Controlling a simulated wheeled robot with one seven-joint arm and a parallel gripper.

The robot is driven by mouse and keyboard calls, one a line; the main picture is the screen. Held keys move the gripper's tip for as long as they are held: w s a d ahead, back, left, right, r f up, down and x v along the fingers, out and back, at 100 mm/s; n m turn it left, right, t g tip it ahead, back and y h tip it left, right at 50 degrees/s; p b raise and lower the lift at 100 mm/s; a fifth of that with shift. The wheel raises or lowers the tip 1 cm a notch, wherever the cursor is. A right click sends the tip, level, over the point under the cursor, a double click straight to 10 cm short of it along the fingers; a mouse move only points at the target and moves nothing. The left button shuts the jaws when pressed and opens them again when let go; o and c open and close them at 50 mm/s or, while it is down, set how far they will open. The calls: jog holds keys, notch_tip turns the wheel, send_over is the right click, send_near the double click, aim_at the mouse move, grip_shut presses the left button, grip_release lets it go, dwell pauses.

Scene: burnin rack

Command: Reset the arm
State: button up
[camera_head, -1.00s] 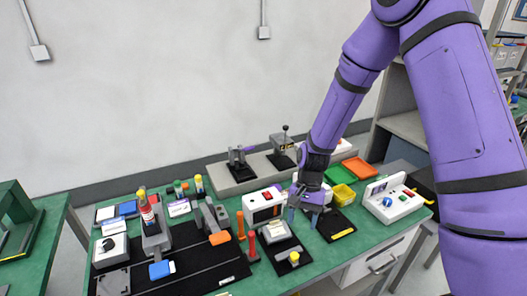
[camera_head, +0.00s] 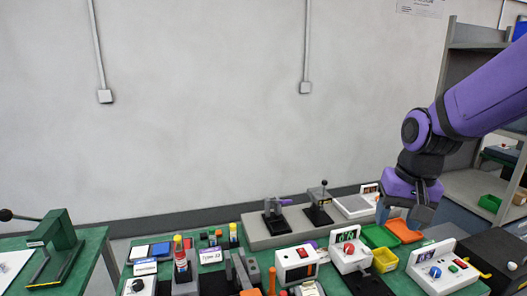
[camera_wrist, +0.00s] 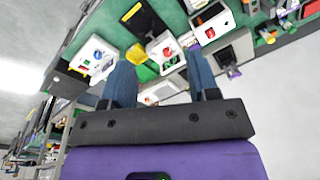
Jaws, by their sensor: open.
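My purple arm comes in from the right in the head view. My gripper (camera_head: 402,217) hangs fingers down above the back right of the green bench, over the area of the orange tray (camera_head: 404,230). Its two blue-grey fingers are apart. In the wrist view the gripper (camera_wrist: 160,62) also shows spread fingers with nothing held between them. A white box with a red knob (camera_head: 349,250) stands to the left of the gripper, and it shows between the fingers in the wrist view (camera_wrist: 165,50).
A green tray (camera_head: 379,236) and a yellow bin (camera_head: 385,260) sit below the gripper. A white box with a blue knob (camera_head: 441,268) stands front right. A grey plinth (camera_head: 285,236) carries clamps at the back. Shelving (camera_head: 462,110) stands at the right. Space above the bench's left is clear.

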jog(key=s+d+r+n+t, duration=0.2)
jog(key=s+d+r+t, duration=0.2)
jog(key=s+r, duration=0.6)
jog(key=s, duration=0.4)
jog(key=shift+d+r+h, duration=0.15)
jog(key=shift+h, duration=0.25)
